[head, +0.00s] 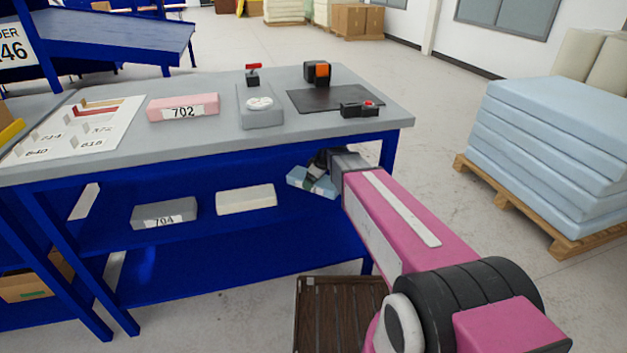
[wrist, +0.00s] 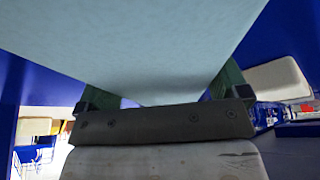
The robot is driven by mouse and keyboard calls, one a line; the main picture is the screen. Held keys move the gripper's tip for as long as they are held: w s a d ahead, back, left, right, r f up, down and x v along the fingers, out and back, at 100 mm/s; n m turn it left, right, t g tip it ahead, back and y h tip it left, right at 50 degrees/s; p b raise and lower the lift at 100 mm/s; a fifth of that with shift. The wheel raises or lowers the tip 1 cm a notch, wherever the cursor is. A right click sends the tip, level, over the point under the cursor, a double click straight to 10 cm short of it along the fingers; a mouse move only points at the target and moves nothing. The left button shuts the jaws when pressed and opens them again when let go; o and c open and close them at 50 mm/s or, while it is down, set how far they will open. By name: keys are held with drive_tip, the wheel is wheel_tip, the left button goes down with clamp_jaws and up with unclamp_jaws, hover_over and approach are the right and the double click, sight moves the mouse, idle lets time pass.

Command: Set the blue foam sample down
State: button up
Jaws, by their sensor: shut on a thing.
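The blue foam sample (head: 312,184) is a light blue block at the right end of the blue shelf (head: 235,225) under the grey-topped bench. It looks tilted in the head view, and I cannot tell whether it touches the shelf. My gripper (head: 320,167) is shut on it, below the bench top's front edge. In the wrist view the foam's pale blue face (wrist: 160,50) fills the upper middle between the two fingers. My gripper and arm hide part of the sample in the head view.
On the shelf lie a cream block (head: 246,199) and a grey block labelled 704 (head: 164,214). The bench top (head: 215,141) carries a pink block (head: 183,107) labelled 702, a grey device (head: 261,112) and a dark mat (head: 325,100). Stacked blue foam (head: 555,145) stands at right.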

drive_tip(key=shift+f, duration=0.1)
drive_tip(key=o, duration=0.5)
drive_tip(key=shift+o, duration=0.2)
drive_tip(key=shift+s+d+r, duration=0.1)
drive_tip(key=shift+r, duration=0.4)
drive_tip(key=v, duration=0.4)
drive_tip(key=shift+s+r, duration=0.1)
drive_tip(key=s+d, duration=0.2)
drive_tip(key=d, duration=0.1)
drive_tip(key=s+d, duration=0.1)
drive_tip(key=d, duration=0.3)
drive_tip(key=s+d, duration=0.2)
drive_tip(key=d, duration=0.1)
drive_tip(key=shift+s+d, duration=0.25)
drive_tip(key=shift+s, duration=0.1)
drive_tip(key=s+d+f+m+g+h, duration=0.1)
drive_tip(key=s+d+f+m+h, duration=0.1)
drive_tip(key=s+m, duration=0.4)
drive_tip(key=s+d+f+m+g+h, duration=0.1)
drive_tip(key=s+d+f+m+h, duration=0.1)
drive_tip(key=s+d+f+m, duration=0.2)
drive_tip(key=s+d+m, duration=0.1)
drive_tip(key=s+m, duration=0.1)
drive_tip(key=s, duration=0.1)
drive_tip(key=shift+s+d, duration=0.15)
drive_tip(key=shift+s, duration=0.25)
